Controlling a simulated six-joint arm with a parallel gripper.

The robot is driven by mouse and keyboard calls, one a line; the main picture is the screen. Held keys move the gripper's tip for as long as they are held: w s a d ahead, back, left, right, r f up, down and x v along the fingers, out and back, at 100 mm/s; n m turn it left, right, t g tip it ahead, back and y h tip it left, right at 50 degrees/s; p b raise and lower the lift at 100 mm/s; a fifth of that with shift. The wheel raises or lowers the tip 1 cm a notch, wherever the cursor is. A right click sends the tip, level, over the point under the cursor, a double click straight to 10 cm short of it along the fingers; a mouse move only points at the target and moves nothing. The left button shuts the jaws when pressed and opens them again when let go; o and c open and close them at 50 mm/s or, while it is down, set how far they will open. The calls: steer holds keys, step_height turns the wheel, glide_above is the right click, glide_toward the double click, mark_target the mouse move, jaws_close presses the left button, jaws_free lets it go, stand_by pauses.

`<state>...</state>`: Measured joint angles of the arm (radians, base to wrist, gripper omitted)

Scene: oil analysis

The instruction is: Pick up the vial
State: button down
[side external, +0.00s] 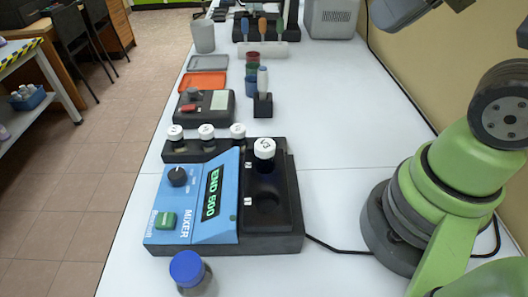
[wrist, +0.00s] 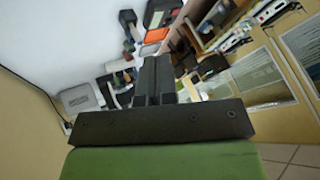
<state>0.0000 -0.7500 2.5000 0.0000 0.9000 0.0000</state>
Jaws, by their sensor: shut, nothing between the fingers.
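Several vials show in the side external view. A white-capped vial (side external: 264,149) stands in a well of the blue and black mixer (side external: 222,188), whose display reads "END 500". More white-capped vials (side external: 206,131) stand in a dark rack (side external: 184,155) behind the mixer. A blue-capped vial (side external: 188,268) stands on the table in front of the mixer. My gripper (wrist: 153,65) is shut and empty in the wrist view, pointing across the room, away from the mixer. Its fingers are outside the side external view. I see no vial clearly in the wrist view.
Behind the rack are a small dark device (side external: 204,107), an orange tray (side external: 204,81), a grey tray (side external: 208,63) and a dark holder (side external: 263,105). A black cable (side external: 335,246) runs right from the mixer.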

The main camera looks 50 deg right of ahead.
steer(key=c, duration=0.7)
jaws_free()
steer(key=n+g+h, duration=0.1)
steer(key=g+h, duration=0.1)
steer(key=g, duration=0.7)
glide_toward(265, 143)
steer(key=f, duration=0.5)
steer(key=shift+s+a, duration=0.2)
steer(key=shift+s, duration=0.1)
steer(key=shift+s+d+f, duration=0.1)
steer(key=shift+s+f, duration=0.1)
steer(key=shift+f, duration=0.75)
steer(key=shift+s+f, duration=0.2)
steer(key=shift+f, duration=0.8)
steer(key=shift+s+d+f, duration=0.1)
steer(key=shift+s+f, duration=0.1)
steer(key=shift+f, duration=0.75)
